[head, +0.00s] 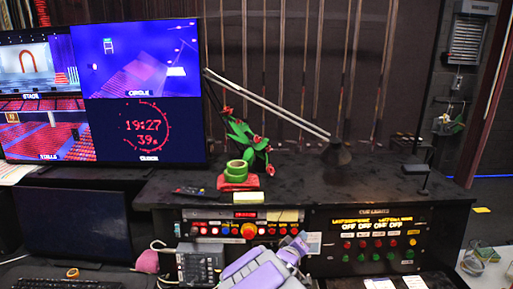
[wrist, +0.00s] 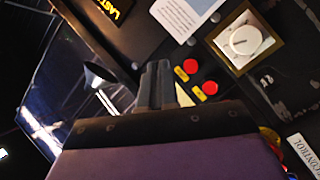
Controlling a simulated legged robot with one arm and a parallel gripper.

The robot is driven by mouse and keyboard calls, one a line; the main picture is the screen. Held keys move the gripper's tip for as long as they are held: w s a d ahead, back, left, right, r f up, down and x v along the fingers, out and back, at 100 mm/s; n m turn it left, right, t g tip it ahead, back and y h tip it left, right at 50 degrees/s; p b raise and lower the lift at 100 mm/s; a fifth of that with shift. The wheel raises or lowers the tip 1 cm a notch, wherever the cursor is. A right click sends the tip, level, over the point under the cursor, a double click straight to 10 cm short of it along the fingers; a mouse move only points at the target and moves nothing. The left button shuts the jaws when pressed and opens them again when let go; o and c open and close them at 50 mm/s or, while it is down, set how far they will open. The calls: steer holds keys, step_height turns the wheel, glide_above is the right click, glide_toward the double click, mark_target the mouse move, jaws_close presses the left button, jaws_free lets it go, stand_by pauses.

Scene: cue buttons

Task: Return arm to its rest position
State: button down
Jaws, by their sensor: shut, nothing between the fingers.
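My gripper (wrist: 155,85) is in the lower middle of the wrist view, its two dark fingers together with nothing between them. In the head view my purple and grey arm rises from the bottom middle, in front of the desk console. The cue lights panel (head: 374,238) is to the right of the arm, with red and green buttons and several OFF labels. In the wrist view two red buttons (wrist: 191,66) lie just right of the fingertips. I cannot tell whether the fingers touch the panel.
A monitor (head: 150,125) stands at the left and a dark screen (head: 75,218) sits below it. A white dial (wrist: 245,41) is at the upper right of the wrist view.

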steer(key=s+r+m+g+y+b, duration=0.1)
steer(key=s+g, duration=0.7)
steer(key=s, duration=1.8)
steer(key=s+a+r+m+g+y, duration=0.1)
steer(key=s+m+g+y, duration=0.3)
steer(key=s, duration=2.3)
steer(key=r+g+y, duration=0.1)
steer(key=g+y, duration=0.1)
steer(key=g, duration=0.2)
steer(key=shift+m+y+b, duration=0.3)
steer(key=shift+b, duration=0.05)
stand_by(2.0)
